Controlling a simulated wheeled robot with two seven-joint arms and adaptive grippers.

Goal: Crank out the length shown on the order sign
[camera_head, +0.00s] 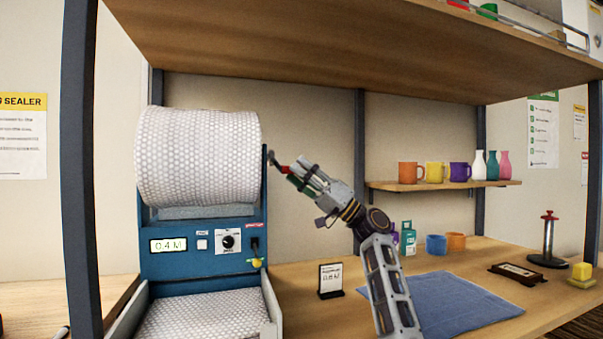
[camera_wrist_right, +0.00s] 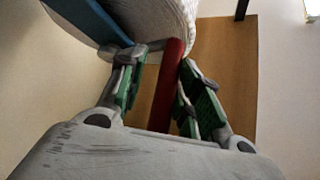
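The bubble-wrap dispenser (camera_head: 160,265) is blue with a large white roll (camera_head: 200,155) on top. Its display (camera_head: 168,245) reads 0.4 M. The crank (camera_head: 272,158) is on its right side, with a red handle (camera_wrist_right: 168,85). My right gripper (camera_head: 292,174) is at the handle; in the right wrist view its green-padded fingers stand on either side of it, with a gap showing on the left side. The order sign (camera_head: 331,279) stands right of the dispenser; its small figure looks like 0.8 M but is hard to read. My left gripper is out of view.
Bubble wrap (camera_head: 205,315) lies in the dispenser's front tray. A blue mat (camera_head: 450,305) covers the bench to the right. Mugs and vases stand on a small shelf (camera_head: 440,185). An upper shelf (camera_head: 330,40) overhangs the bench, and a dark post (camera_head: 78,150) stands at left.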

